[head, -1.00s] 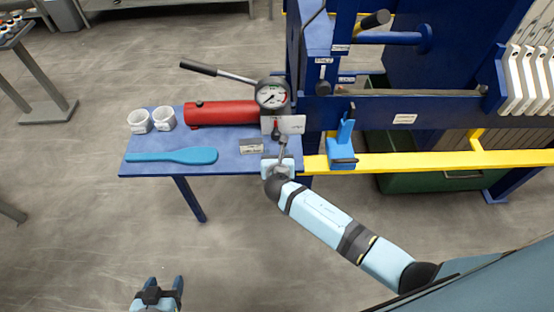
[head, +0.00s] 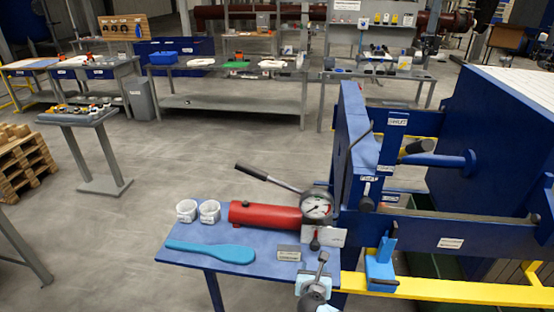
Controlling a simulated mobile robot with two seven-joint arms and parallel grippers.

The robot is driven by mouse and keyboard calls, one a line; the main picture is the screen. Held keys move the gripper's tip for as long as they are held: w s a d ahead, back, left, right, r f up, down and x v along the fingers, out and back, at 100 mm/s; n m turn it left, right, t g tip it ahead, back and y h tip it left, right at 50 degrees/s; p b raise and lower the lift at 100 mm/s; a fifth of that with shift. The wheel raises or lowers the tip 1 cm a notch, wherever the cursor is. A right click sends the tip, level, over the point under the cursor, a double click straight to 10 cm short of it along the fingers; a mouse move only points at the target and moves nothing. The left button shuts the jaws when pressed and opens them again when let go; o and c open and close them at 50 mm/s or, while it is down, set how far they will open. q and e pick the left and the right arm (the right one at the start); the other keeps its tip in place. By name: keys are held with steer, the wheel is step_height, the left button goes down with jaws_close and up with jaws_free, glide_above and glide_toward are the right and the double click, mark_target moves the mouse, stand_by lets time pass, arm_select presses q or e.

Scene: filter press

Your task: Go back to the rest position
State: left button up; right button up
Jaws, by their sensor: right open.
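My right gripper (head: 316,284) is at the bottom centre of the head view, at the front right edge of the small blue table (head: 215,262). Its jaws are open around or beside a small metal lever (head: 322,264); I cannot tell whether they touch it. Only the hand end of my right arm shows at the bottom edge. My left gripper is out of view.
The table holds a red pump (head: 265,215) with a gauge (head: 317,206), white cups (head: 187,211) and a blue scraper (head: 210,251). The blue press frame (head: 450,243) and yellow rail (head: 470,291) lie to the right. Open floor (head: 190,160) is at the left.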

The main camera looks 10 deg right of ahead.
steer(key=s+f+m+g+y, duration=0.1)
steer(key=s+f+m+y, duration=0.15)
steer(key=s+m, duration=0.5)
steer(key=s+f+m+g+y, duration=0.1)
steer(key=s+f+m+y, duration=0.15)
steer(key=s+m, duration=0.5)
steer(key=s+d+r+m, duration=0.1)
steer(key=s+m, duration=0.6)
steer(key=s+d+r+m+y, duration=0.1)
steer(key=s+r+m, duration=0.1)
steer(key=s+m, duration=0.5)
steer(key=shift+s+d+r+m, duration=0.25)
steer(key=shift+s+d+m, duration=0.1)
steer(key=shift+m, duration=0.35)
